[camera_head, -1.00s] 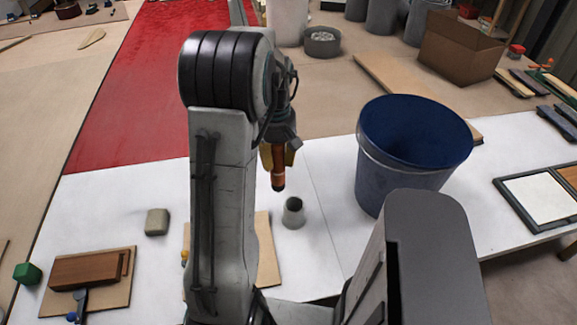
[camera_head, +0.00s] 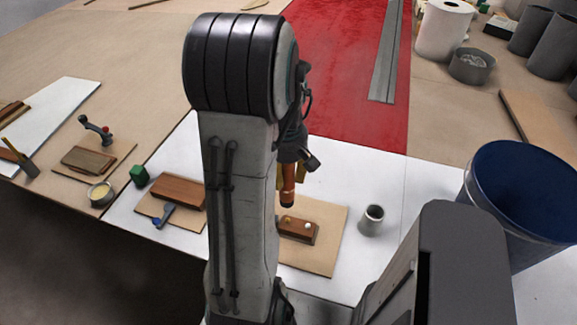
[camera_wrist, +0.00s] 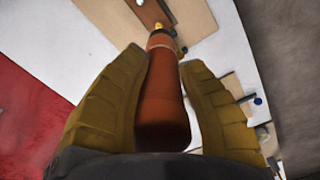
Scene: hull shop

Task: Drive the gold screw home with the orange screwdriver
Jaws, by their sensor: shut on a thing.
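My gripper (camera_head: 288,178) is shut on the orange screwdriver (camera_head: 288,191) and holds it roughly upright, dark end down. In the wrist view the screwdriver (camera_wrist: 163,100) lies between the two yellow-brown fingers. A brown wooden block (camera_head: 298,234) lies on a tan board (camera_head: 327,248) on the white table. The gold screw (camera_head: 287,219) stands in its top, beside a pale screw (camera_head: 308,225). The gold screw also shows in the wrist view (camera_wrist: 158,27), just beyond the screwdriver's end. The screwdriver appears above the block; I cannot tell if they touch.
A grey cup (camera_head: 371,220) stands right of the board, and a large blue bucket (camera_head: 521,200) farther right. Left of my arm are a second brown block (camera_head: 178,190), a blue-handled tool (camera_head: 165,216) and a green block (camera_head: 139,175). White table (camera_head: 345,178) is clear behind the board.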

